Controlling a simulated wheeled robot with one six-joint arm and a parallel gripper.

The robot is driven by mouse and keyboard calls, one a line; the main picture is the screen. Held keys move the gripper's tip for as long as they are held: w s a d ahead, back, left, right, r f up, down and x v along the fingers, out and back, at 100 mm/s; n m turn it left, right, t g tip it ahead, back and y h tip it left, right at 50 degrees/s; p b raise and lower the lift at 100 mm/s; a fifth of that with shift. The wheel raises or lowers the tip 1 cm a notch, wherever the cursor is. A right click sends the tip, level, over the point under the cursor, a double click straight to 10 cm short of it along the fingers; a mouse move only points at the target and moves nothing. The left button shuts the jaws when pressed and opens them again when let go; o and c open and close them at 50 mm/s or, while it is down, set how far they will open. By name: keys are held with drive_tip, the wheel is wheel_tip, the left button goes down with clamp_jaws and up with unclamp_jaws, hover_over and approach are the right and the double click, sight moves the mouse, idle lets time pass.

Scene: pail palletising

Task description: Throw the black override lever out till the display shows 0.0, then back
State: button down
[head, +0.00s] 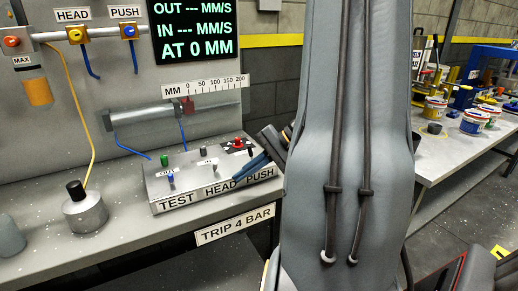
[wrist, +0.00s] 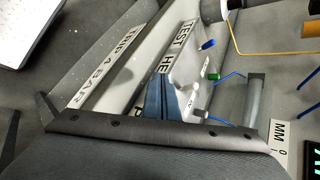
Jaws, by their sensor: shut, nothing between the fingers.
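The valve block (head: 160,188) carries the labels TEST, HEAD and PUSH and has several small levers and knobs on top. A dark-topped lever (head: 203,152) stands upright near its back; I cannot tell for sure that it is the override lever. The display (head: 194,28) reads OUT ---, IN --- and AT 0 MM. My gripper (head: 248,168) is shut and empty, its blue fingers over the right end of the block, close to the PUSH label. In the wrist view my gripper (wrist: 160,97) covers part of the block and its lettering.
A green knob (head: 164,160), a blue lever (head: 171,181) and a red knob (head: 238,143) are also on the block. A cylinder (head: 147,118) with a scale lies behind it. A black-topped grey canister (head: 86,208) stands left. Pails (head: 474,121) stand on the right bench.

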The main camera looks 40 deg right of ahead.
sight(250, 152)
drive_tip(key=d+r+m+t+h, duration=0.1)
drive_tip(key=d+r+m+t, duration=0.1)
drive_tip(key=d, duration=0.6)
drive_tip(key=s+d+r+m+t+h, duration=0.1)
drive_tip(key=d+t, duration=0.3)
drive_tip(key=d, duration=0.4)
drive_tip(key=shift+s+d+r+m+t, duration=0.2)
drive_tip(key=shift+r+m+t, duration=0.1)
drive_tip(key=shift+r+m, duration=0.2)
drive_tip(key=shift+w+f, duration=0.1)
drive_tip(key=p+x, duration=0.2)
drive_tip(key=x, duration=0.8)
drive_tip(key=shift+f, duration=0.1)
drive_tip(key=shift+d+f+b, duration=0.1)
drive_tip(key=shift+b, duration=0.4)
